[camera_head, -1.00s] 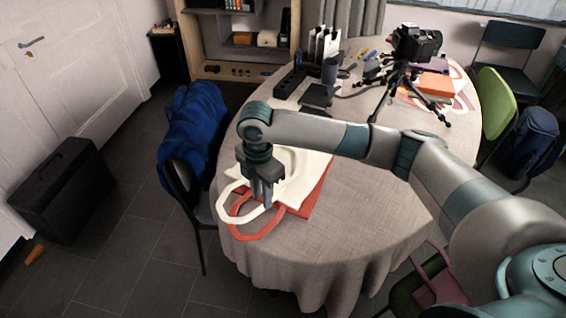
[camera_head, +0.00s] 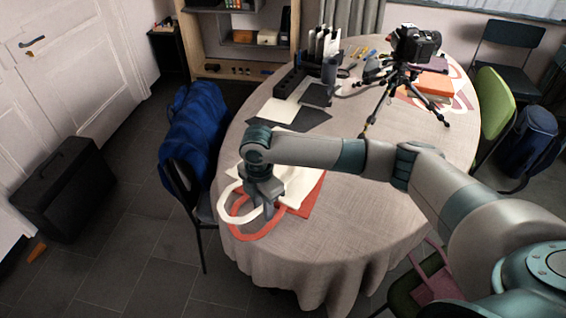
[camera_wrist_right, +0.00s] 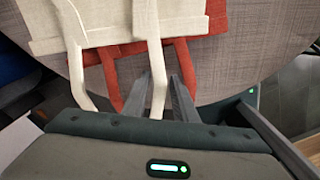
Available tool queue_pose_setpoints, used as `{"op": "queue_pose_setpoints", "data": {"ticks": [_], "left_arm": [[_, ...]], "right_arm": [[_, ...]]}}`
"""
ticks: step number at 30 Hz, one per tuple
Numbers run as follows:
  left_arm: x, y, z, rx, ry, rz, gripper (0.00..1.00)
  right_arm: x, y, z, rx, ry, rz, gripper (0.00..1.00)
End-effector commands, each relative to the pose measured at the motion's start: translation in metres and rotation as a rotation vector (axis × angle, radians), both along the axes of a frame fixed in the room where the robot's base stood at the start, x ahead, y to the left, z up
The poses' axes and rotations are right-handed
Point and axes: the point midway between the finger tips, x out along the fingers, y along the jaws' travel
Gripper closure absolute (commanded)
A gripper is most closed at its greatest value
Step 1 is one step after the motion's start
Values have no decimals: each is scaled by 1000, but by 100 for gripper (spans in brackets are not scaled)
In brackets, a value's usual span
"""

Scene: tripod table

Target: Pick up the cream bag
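The cream bag (camera_head: 298,186) lies flat on the table, on top of a red bag (camera_head: 314,196), with its looped handle towards the table's left front edge. My right gripper (camera_head: 265,212) points down at the handle. In the right wrist view the cream bag (camera_wrist_right: 110,18) is at the top, and one strap of its handle runs between the two fingers of my right gripper (camera_wrist_right: 162,88). The fingers are apart, with gaps beside the strap. The red bag (camera_wrist_right: 217,15) and its handle show beneath and beside it. My left gripper is not in view.
A camera on a tripod (camera_head: 408,75) stands on the far right of the tablecloth (camera_head: 345,235). Dark flat items (camera_head: 300,118) and a black organizer lie at the back. A chair with a blue jacket (camera_head: 195,130) stands close at the left. The table's front right is clear.

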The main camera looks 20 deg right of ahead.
Motion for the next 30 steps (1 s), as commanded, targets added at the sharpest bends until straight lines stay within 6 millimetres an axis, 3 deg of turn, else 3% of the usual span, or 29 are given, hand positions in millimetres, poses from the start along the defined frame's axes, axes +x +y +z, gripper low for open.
{"op": "queue_pose_setpoints", "data": {"ticks": [3, 6, 7, 20, 26, 30], "left_arm": [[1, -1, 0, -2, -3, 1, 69], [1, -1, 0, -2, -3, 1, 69], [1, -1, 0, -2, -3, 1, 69], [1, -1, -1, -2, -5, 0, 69], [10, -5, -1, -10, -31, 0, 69], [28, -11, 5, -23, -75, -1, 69]], "right_arm": [[0, 0, 0, 0, 0, 0, 74], [0, 0, 0, 0, 0, 0, 98], [0, 0, 0, 0, 0, 0, 100], [1, 0, 5, 0, -1, -1, 100], [1, 0, 24, 0, -4, 1, 100], [1, -8, 44, -1, -3, -4, 100]]}}
